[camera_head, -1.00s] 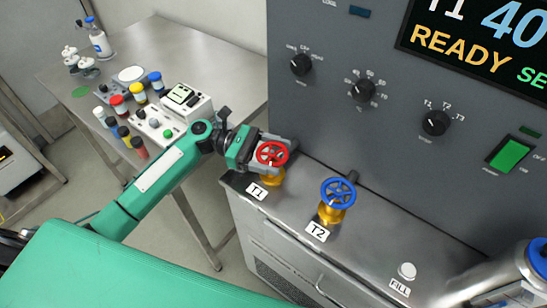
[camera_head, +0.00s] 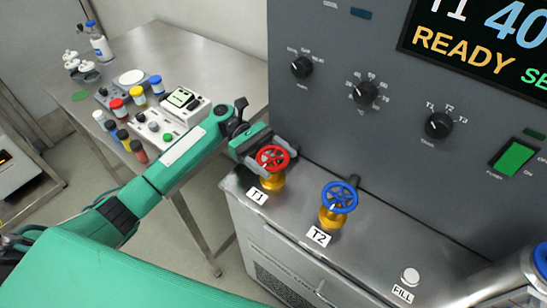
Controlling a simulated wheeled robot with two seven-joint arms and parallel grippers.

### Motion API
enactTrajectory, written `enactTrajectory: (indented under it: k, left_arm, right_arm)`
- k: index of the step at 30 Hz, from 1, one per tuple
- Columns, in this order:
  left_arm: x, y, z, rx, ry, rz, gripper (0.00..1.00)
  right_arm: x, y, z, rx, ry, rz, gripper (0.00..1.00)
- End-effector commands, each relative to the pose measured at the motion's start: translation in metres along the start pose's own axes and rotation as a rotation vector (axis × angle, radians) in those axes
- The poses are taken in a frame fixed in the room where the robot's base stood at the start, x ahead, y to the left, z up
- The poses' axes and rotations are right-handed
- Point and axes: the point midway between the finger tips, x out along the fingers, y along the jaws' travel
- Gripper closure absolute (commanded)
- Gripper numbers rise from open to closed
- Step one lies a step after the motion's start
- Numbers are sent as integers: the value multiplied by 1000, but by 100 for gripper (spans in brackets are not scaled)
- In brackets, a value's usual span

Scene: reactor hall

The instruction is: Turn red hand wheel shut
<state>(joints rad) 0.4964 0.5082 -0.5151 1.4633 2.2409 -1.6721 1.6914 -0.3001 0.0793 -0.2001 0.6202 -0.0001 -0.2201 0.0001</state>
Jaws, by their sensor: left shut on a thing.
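The red hand wheel (camera_head: 273,158) sits on a brass valve body (camera_head: 272,181) behind the T1 label (camera_head: 257,196), on the steel ledge of the grey machine. My left gripper (camera_head: 262,152) reaches in from the left and is shut on the red wheel, at its far left side. The fingertips are partly hidden behind the wheel. My right gripper is not in view.
A blue hand wheel (camera_head: 339,197) on a brass valve stands to the right, by the T2 label (camera_head: 319,237). A white cap (camera_head: 410,275) is by the FILL label. The grey panel (camera_head: 330,110) with knobs rises behind. A steel table (camera_head: 190,60) with bottles is at left.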

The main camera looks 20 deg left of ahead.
Motion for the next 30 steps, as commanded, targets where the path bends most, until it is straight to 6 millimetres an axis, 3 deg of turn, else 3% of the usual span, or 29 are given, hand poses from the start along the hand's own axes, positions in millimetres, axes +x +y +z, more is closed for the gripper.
enactTrajectory:
  k: [8, 9, 12, 22, 30]
  left_arm:
    - [1, 0, -1, -1, 0, -2, 51]
    - [1, 0, -1, -1, 0, -1, 22]
    - [1, 0, -1, -1, 0, -1, 6]
    - [-4, 0, -2, -1, 1, 1, 6]
    - [-46, 1, -4, -1, 2, 3, 6]
  right_arm:
    - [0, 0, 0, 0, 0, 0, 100]
    - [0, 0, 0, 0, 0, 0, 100]
    - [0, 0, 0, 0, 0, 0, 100]
    - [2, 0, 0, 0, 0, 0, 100]
    - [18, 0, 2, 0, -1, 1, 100]
